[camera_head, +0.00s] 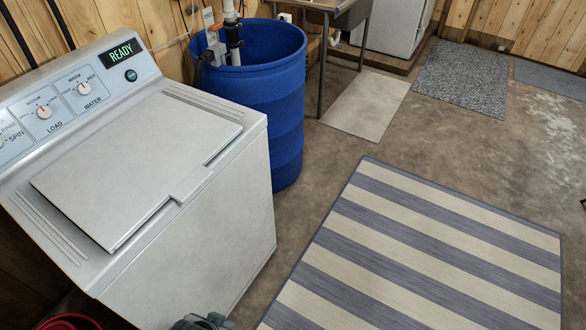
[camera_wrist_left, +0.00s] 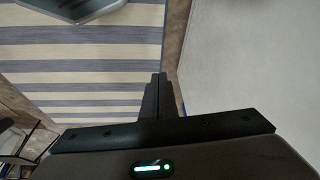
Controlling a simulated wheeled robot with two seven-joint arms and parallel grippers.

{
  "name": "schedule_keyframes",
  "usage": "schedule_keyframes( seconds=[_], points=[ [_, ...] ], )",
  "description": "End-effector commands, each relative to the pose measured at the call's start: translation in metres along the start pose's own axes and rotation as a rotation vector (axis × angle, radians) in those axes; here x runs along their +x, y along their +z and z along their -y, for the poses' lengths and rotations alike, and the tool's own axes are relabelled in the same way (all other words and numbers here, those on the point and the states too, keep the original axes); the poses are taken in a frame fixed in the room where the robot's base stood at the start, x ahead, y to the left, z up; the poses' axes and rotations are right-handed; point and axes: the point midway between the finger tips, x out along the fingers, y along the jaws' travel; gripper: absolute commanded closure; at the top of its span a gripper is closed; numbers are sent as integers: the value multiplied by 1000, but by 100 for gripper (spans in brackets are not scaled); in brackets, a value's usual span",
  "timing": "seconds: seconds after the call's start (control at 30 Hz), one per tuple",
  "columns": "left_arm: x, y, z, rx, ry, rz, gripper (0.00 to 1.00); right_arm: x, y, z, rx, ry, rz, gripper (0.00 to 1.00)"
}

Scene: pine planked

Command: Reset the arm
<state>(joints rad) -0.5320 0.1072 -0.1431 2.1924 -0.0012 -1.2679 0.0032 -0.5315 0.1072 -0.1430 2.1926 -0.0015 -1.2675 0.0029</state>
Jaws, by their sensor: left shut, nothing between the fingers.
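My left gripper (camera_wrist_left: 160,80) shows in the left wrist view with its two dark fingers together and nothing between them. It is above the floor, with the striped rug (camera_wrist_left: 70,65) behind it to the left and a pale, flat surface (camera_wrist_left: 250,60) to the right, probably the washing machine's side. In the head view only a dark part of an arm shows at the bottom edge, in front of the white washing machine (camera_head: 215,240). The fingers cannot be made out there. My right gripper is in neither view.
The striped rug (camera_head: 430,255) lies flat on the right. A beige mat (camera_head: 366,104) and a grey mat (camera_head: 460,80) lie farther back. The concrete floor between is open.

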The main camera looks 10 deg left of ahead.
Motion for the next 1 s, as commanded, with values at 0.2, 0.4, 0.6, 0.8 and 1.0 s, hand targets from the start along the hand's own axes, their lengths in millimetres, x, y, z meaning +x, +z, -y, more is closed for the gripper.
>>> schedule_keyframes(
  seconds=[0.2,0.4,0.6,0.8,1.0],
  points=[
    [95,16,-10,4,13,-54,100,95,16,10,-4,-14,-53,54],
    [182,42,-24,9,30,-124,100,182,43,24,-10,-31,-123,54],
    [254,78,-38,17,48,-195,100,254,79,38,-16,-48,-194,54],
    [300,114,-48,23,62,-255,100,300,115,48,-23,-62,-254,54],
    [315,130,-53,26,70,-287,100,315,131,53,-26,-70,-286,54]
  ],
)
